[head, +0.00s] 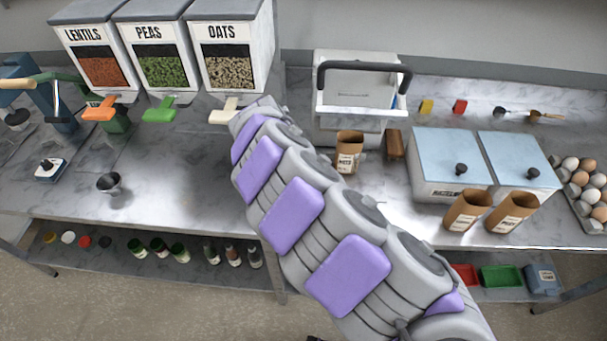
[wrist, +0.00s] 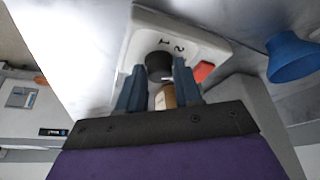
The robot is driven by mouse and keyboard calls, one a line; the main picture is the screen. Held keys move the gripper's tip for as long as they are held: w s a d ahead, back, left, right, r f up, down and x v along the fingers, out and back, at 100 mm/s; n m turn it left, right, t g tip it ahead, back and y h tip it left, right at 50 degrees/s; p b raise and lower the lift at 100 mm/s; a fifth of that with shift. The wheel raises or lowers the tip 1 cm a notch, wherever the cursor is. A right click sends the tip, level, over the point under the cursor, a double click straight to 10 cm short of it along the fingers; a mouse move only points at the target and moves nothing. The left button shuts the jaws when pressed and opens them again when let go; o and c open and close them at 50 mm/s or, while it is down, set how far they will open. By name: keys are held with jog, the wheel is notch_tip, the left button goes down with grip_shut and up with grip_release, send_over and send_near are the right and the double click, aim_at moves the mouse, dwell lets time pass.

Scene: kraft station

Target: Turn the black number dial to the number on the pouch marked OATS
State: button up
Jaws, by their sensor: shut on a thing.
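In the wrist view, the black number dial (wrist: 160,66) sits on a white housing (wrist: 205,45) with the digits 1 and 2 readable beside it. My gripper (wrist: 160,88) has its two fingers on either side of the dial, shut on it. A small tan piece (wrist: 165,97) shows between the fingers; I cannot tell what it is. In the head view my arm hides the gripper and this dial. Brown pouches with white labels stand at the centre (head: 348,152) and at the right front (head: 467,211) (head: 513,212); their print is too small to read for certain.
Bins marked LENTILS (head: 98,62), PEAS (head: 160,60) and OATS (head: 230,70) stand at the back left. A white machine with a dark handle (head: 345,97) stands at the back centre. Two lidded boxes (head: 446,155) and an egg tray (head: 594,224) are at right. A blue cone (wrist: 291,58) is near the gripper.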

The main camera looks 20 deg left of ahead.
jog(key=o, duration=1)
jog(key=shift+w+a+f, duration=0.1)
